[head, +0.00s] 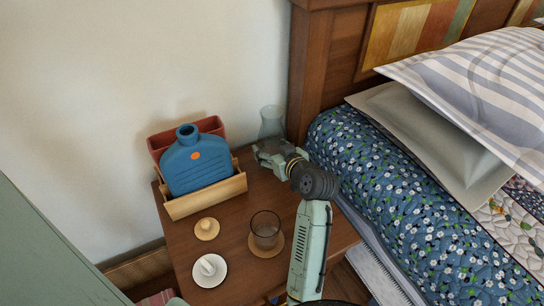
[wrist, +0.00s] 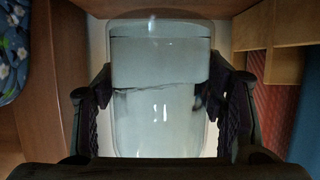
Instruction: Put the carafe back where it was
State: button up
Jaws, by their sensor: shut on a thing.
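The clear glass carafe (head: 272,122) is at the back right of the wooden nightstand, close to the wall and the bed's headboard post. My gripper (head: 270,149) reaches it from the front and is shut on it; my arm and gripper hide its lower part. In the wrist view the carafe (wrist: 160,65) stands between the two dark fingers (wrist: 160,95), one on each side of its body. A level line inside looks like water. I cannot tell whether its base touches the nightstand.
In front are a round wooden piece (head: 207,229), a glass on a coaster (head: 265,230) and a white dish (head: 210,280). The bed (head: 400,180) borders the right.

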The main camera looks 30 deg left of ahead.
jog(key=shift+f, duration=1.5)
jog(key=shift+f, duration=0.2)
jog(key=o, duration=1.8)
jog(key=shift+r, duration=0.15)
jog(key=b+v, duration=0.1)
jog(key=v, duration=1.1)
